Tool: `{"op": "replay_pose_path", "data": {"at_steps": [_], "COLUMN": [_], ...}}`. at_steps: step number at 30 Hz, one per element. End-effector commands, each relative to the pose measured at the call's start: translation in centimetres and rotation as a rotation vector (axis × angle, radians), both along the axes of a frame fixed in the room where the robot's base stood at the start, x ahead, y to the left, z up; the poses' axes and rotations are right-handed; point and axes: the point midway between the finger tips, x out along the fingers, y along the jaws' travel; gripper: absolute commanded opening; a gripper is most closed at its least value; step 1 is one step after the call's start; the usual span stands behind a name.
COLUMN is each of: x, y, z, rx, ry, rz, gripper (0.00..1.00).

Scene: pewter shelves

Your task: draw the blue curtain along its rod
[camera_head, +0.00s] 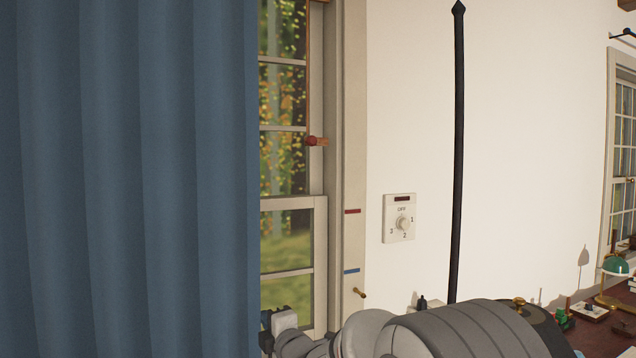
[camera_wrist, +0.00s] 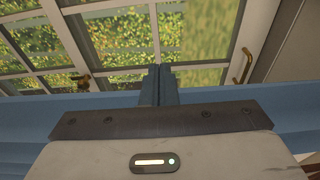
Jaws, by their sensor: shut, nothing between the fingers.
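The blue curtain (camera_head: 130,180) hangs in folds over the left of the head view. Its right edge falls straight beside the window. In the wrist view the curtain (camera_wrist: 275,112) shows as a blue band on both sides of my gripper (camera_wrist: 158,84). The two fingers are together, with no cloth seen between them, and their tips stand out against the window. In the head view my gripper (camera_head: 268,325) is low at the curtain's right edge and partly hidden. I cannot tell whether it touches the cloth. The rod is out of view.
The window (camera_head: 290,205) has a pale frame with a red mark (camera_head: 352,211) and a blue mark (camera_head: 351,271). A dial plate (camera_head: 399,218) and a dark upright pole (camera_head: 459,150) are on the white wall. A desk with a green lamp (camera_head: 615,266) stands at lower right.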

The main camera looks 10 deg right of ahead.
Motion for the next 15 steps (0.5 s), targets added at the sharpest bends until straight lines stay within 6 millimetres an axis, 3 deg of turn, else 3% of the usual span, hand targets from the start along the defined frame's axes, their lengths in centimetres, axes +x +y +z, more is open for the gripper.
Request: {"op": "replay_pose_path", "data": {"at_steps": [7,15], "x": [-0.2,-1.5], "y": [0.6,4.7], "z": [-0.2,-0.6], "rx": [0.0,0.002], "ry": [-0.002,-0.004], "rz": [0.002,0.004], "gripper": [0.0,0.0]}}
